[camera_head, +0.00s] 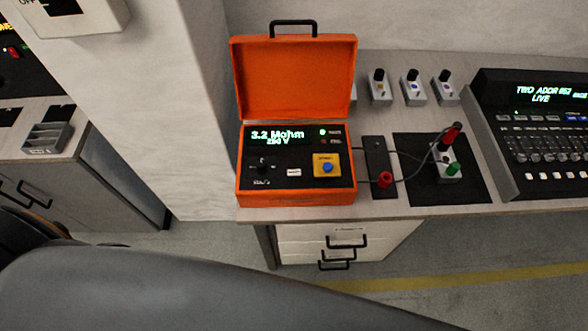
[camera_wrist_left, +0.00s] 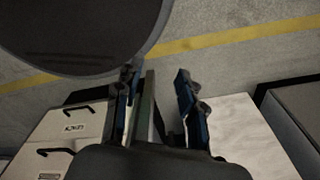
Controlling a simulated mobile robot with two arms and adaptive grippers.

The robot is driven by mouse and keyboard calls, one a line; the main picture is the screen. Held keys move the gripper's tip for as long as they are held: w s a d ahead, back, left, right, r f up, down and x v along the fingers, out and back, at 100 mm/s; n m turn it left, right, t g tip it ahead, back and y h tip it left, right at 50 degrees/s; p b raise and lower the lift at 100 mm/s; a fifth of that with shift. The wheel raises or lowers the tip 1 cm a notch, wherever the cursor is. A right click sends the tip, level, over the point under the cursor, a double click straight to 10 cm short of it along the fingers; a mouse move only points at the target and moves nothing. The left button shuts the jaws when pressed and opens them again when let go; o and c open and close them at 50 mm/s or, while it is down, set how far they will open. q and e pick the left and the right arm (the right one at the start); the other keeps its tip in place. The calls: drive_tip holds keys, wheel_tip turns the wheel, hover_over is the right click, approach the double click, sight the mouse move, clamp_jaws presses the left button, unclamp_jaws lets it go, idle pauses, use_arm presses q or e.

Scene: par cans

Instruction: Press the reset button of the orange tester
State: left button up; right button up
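The orange tester (camera_head: 297,85) stands on the bench with its lid open. Its display (camera_head: 278,138) is lit and reads 3.2 Mohm, 250 V, with a green light beside it. Its panel has a dark knob (camera_head: 263,165), a small white button (camera_head: 293,172) with lettering too small to read, and a blue button (camera_head: 328,168) on a yellow plate. In the left wrist view my left gripper (camera_wrist_left: 160,100) has its fingers apart, with the cabinet and floor behind. The tester is not visible there. My right gripper is in neither view.
Right of the tester are a dark strip with a red plug (camera_head: 385,179), a box with red and green plugs (camera_head: 446,160) and cables, several small switch boxes (camera_head: 411,88) and a mixing console (camera_head: 535,130). A white drawer cabinet (camera_head: 345,240) is below. My arm crosses the foreground.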

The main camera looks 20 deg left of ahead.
use_arm(q)
clamp_jaws()
drive_tip(key=shift+a, duration=0.1)
idle(1.2)
